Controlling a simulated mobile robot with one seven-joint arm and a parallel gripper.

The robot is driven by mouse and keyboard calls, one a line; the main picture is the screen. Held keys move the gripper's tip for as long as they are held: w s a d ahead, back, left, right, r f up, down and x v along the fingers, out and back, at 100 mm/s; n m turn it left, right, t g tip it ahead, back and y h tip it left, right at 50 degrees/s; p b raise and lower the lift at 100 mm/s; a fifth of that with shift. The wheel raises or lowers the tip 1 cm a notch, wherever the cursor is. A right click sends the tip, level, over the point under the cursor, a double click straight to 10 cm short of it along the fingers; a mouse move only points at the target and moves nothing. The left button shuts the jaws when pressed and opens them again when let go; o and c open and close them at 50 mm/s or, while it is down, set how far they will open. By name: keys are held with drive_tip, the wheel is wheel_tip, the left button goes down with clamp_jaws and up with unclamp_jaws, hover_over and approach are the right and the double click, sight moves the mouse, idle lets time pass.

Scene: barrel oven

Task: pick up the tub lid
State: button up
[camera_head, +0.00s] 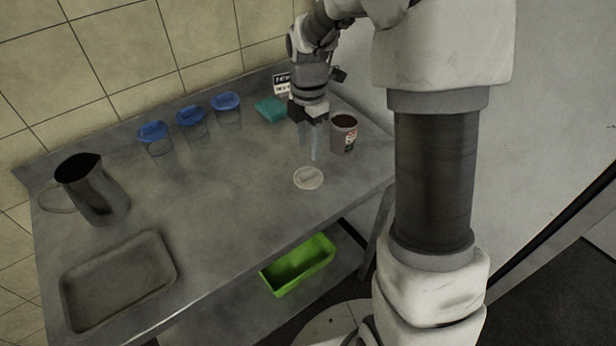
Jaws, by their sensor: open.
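The tub lid (308,178) is a pale, round, flat disc lying on the steel table, toward its right front side. A dark tub (343,133) with a printed label stands open behind and to the right of the lid, with dark contents showing. My gripper (311,153) points down above the table, just behind the lid and left of the tub. Its fingers are open and appear empty. They look apart from the lid, but their exact height above the table is hard to tell.
Several clear cups with blue lids (190,118) stand along the back. A teal block (271,109) and a small sign (282,83) sit behind my gripper. A metal pitcher (91,188) and grey tray (118,277) are at left. A green bin (298,265) is on the lower shelf.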

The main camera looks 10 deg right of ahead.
sight(307, 173)
wheel_tip(307, 173, down, 9)
drive_tip(key=shift+w+a+r+b, duration=0.1)
drive_tip(key=shift+a+b, duration=0.05)
drive_tip(key=shift+b, duration=0.35)
drive_tip(key=shift+c, duration=0.3)
clamp_jaws()
